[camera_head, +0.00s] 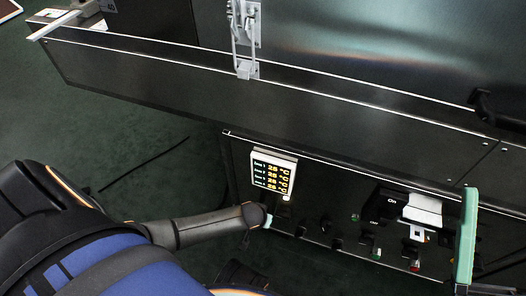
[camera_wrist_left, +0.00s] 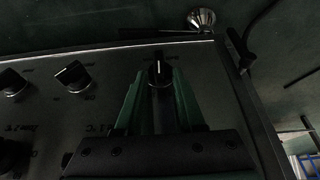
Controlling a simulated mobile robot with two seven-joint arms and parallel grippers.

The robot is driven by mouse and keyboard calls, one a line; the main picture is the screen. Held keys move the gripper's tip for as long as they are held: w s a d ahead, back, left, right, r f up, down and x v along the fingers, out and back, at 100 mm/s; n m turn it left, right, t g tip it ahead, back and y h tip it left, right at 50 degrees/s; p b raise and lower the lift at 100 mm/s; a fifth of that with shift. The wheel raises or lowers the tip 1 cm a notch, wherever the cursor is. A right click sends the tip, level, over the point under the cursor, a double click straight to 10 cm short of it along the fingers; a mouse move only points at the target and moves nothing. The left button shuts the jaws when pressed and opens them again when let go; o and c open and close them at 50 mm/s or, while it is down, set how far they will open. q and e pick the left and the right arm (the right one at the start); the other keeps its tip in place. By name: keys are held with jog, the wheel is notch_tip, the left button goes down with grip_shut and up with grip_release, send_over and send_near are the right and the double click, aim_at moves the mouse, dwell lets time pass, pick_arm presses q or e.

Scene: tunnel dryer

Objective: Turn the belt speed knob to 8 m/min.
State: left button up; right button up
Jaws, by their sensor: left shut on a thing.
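In the left wrist view, the green fingers of my left gripper (camera_wrist_left: 160,86) are shut on a small black knob (camera_wrist_left: 159,72) with a pale pointer line. The line points roughly away from the gripper, toward the panel's top edge in that view. The marks around this knob are too dark to read, so its setting cannot be told. In the head view my left arm reaches to the panel's left end, and the knob is hidden there. A teal upright bar (camera_head: 467,235) at the lower right may be a finger of my right gripper.
The control panel (camera_wrist_left: 110,75) has other black knobs (camera_wrist_left: 73,75) beside the held one. In the head view, a temperature display (camera_head: 273,172), a black On/Off switch block (camera_head: 389,205) and several small controls sit on the panel. A long metal ledge (camera_head: 250,90) runs above it.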

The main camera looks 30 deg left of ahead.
pick_arm(q)
grip_shut()
jog(key=shift+s+a+h+p, duration=0.2)
jog(key=shift+h+p, duration=0.4)
jog(key=shift+p, duration=0.05)
jog(key=shift+a+f+n+t+h+b, duration=0.1)
jog(key=shift+a+n+t+h+b, duration=0.1)
jog(key=shift+h, duration=0.35)
jog(key=shift+a+f+n+t+h+b, duration=0.1)
jog(key=shift+n+t+h+b, duration=0.1)
jog(key=shift+h, duration=0.35)
jog(key=o, duration=0.7)
grip_release()
jog(key=shift+w, duration=0.1)
